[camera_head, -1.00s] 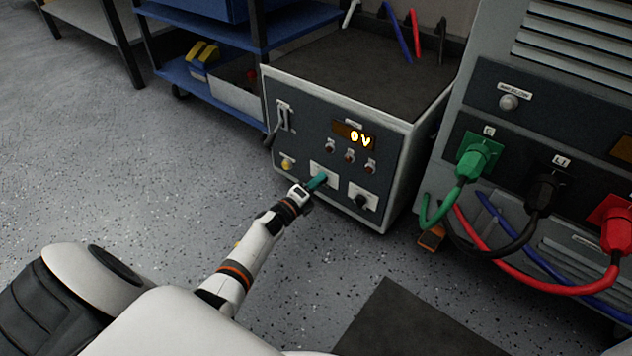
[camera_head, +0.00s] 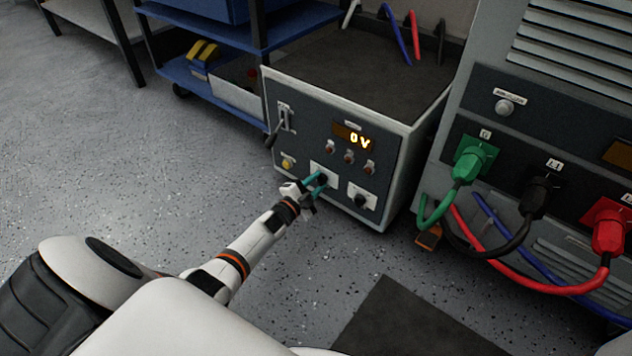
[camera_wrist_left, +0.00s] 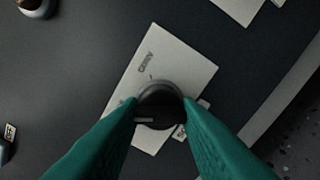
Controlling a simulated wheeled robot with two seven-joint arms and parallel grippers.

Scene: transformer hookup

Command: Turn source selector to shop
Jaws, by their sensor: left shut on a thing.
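The source selector (camera_head: 322,178) is a black round knob on a white plate, low in the middle of the test unit's dark front panel. In the left wrist view the knob (camera_wrist_left: 160,103) sits between the two teal fingers, with a pale pointer mark on it; its plate (camera_wrist_left: 188,62) looks tilted in that view. My left gripper (camera_head: 318,182) reaches the panel from the lower left and is shut on the knob. The lettering on the plate is too small to read surely. My right gripper is not in view.
The panel's display (camera_head: 353,137) reads 0 V. A lever (camera_head: 278,125), a yellow button (camera_head: 287,162) and another black knob (camera_head: 360,199) are close by. A cabinet with green (camera_head: 470,160), black (camera_head: 537,190) and red (camera_head: 608,228) plugs stands at right. Cables hang before it.

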